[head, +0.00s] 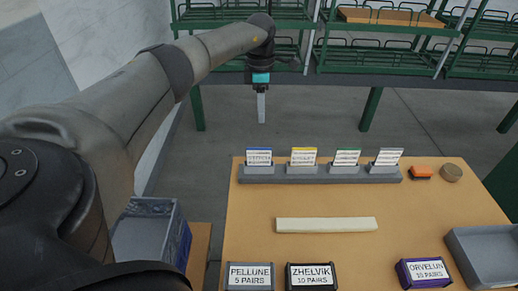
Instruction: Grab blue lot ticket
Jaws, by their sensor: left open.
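The blue lot ticket (259,161) is a small white card with a blue top edge. It stands upright at the left end of a grey holder (318,175) at the back of the table. My left gripper (261,109) points down in the air, higher in the picture than the blue ticket and apart from it. It is open and holds nothing; from this side its fingers overlap. My right gripper is not in view.
Yellow (303,159), green (346,160) and grey (387,160) tickets stand beside the blue one. A pale bar (326,225) lies mid-table (420,212). Labelled boxes (311,276) line the front; an orange-topped block (420,172) and a round brown piece (451,172) sit back right.

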